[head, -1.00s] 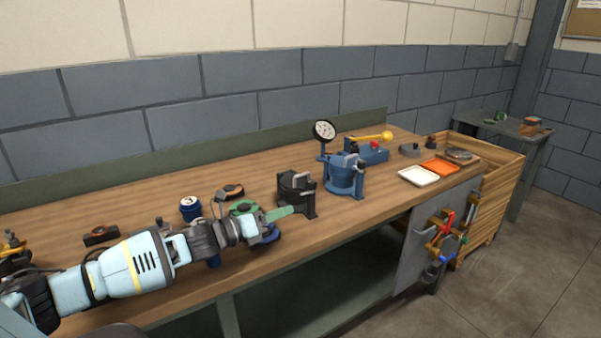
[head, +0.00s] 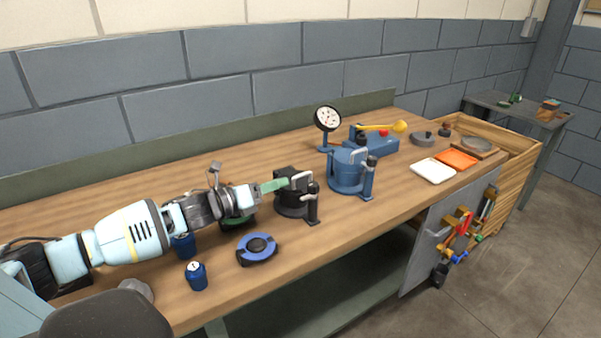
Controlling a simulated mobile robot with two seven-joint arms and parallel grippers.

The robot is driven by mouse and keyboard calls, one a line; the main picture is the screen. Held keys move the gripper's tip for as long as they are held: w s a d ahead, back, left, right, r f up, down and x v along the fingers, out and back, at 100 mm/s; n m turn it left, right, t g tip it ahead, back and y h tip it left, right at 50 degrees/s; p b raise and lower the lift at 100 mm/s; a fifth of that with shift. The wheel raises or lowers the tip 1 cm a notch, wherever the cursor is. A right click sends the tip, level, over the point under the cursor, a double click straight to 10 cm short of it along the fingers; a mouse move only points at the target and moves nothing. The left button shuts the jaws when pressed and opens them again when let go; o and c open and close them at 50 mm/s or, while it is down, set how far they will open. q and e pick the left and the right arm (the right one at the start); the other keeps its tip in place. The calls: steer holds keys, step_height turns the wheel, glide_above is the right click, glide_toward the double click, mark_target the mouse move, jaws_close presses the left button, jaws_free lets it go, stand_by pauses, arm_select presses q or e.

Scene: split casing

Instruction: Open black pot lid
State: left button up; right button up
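The black pot (head: 291,205) stands upright on the workbench near the middle of the head view. Its black lid sits on top, with a light metal clamp (head: 302,179) and a dark upright post on its right side. My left gripper (head: 273,186) reaches in from the left, its green finger pointing right at the upper left edge of the pot. The fingertip meets or overlaps the lid edge in the picture; I cannot tell if they touch. The fingers line up in this view, so their gap is hidden. My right gripper is out of view.
A blue pot (head: 346,176) and a dial gauge (head: 327,119) stand right of the black pot. A green part sits under my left wrist. White (head: 433,171) and orange trays lie further right.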

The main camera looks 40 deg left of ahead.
mark_target(301, 175)
arm_select(q)
steer(key=shift+w+d, duration=0.1)
steer(key=shift+d, duration=0.05)
steer(key=shift+x, duration=3.75)
steer(key=shift+c, duration=0.2)
jaws_close()
